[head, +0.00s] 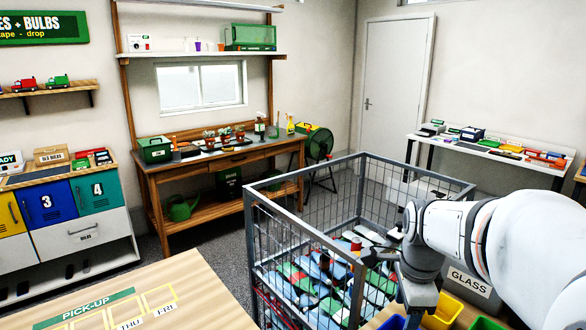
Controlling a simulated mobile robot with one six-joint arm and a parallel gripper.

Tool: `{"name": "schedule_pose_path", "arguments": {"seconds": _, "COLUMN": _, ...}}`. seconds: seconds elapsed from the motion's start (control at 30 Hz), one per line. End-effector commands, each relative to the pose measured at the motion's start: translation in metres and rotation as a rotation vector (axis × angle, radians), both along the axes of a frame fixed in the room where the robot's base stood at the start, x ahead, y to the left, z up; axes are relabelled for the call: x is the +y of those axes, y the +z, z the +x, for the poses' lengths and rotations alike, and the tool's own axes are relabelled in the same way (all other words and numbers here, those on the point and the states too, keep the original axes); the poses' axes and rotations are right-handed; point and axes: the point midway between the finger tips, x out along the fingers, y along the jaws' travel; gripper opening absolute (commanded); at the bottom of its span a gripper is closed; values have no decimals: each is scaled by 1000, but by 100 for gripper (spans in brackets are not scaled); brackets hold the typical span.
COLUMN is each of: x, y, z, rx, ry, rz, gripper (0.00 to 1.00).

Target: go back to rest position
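My gripper (378,247) is at the end of my white and grey arm, which reaches in from the right edge. It is over the right part of a grey wire-mesh cage (300,223). Its fingers are small and dark against the cage's contents, so I cannot tell whether they are open or shut. A small red-topped item (356,243) shows just left of the fingers; I cannot tell whether it touches them.
The cage holds several green, blue and white pieces. A wooden pick-up table (205,290) is at front left. Yellow and blue bins and a GLASS box (469,284) are close under my arm. A workbench (220,155) stands behind; grey floor shows left of the cage.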

Motion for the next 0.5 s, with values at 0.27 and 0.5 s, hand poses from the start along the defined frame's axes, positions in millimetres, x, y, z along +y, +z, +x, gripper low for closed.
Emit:
{"name": "schedule_pose_path", "arguments": {"seconds": 0.27, "x": 37, "y": 4, "z": -53, "rx": -54, "ry": 745, "rz": -108, "gripper": 56}}
{"name": "schedule_pose_path", "arguments": {"seconds": 0.5, "x": 58, "y": -2, "z": -93, "rx": -86, "ry": 1328, "rz": -224, "gripper": 56}}
